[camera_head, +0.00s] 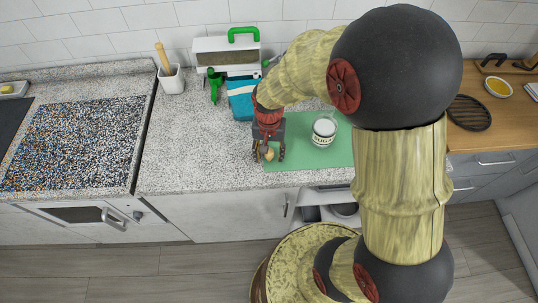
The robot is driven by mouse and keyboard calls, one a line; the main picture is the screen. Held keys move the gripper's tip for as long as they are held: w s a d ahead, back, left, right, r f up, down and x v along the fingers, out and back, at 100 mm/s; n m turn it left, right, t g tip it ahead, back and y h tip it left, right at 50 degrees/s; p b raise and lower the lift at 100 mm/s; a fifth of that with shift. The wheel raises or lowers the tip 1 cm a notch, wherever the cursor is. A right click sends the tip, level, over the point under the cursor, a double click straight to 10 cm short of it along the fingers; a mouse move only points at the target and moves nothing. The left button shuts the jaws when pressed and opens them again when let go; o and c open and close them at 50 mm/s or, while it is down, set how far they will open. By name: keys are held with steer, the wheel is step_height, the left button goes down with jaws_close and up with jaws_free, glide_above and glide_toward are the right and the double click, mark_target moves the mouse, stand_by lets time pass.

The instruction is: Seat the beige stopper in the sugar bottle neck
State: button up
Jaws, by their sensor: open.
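The sugar bottle (324,131) is a clear jar with white contents and a "SUGAR" label. It stands upright on the green mat (310,157), right of my gripper. The beige stopper (268,153) is a small rounded piece near the mat's left edge. My gripper (269,157) points down over the stopper with its fingers open, one to each side of it. Whether the fingers touch the stopper is too small to tell. The bottle's neck is seen from above and looks unplugged.
Behind my gripper are a blue packet (241,104), a green spray bottle (215,84) and a white box with a green handle (226,58). A white pot (171,79) stands at the back left. The speckled counter (195,150) left of the mat is clear.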

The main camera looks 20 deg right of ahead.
steer(key=c, duration=0.3)
steer(key=c, duration=0.6)
steer(key=shift+r, duration=0.1)
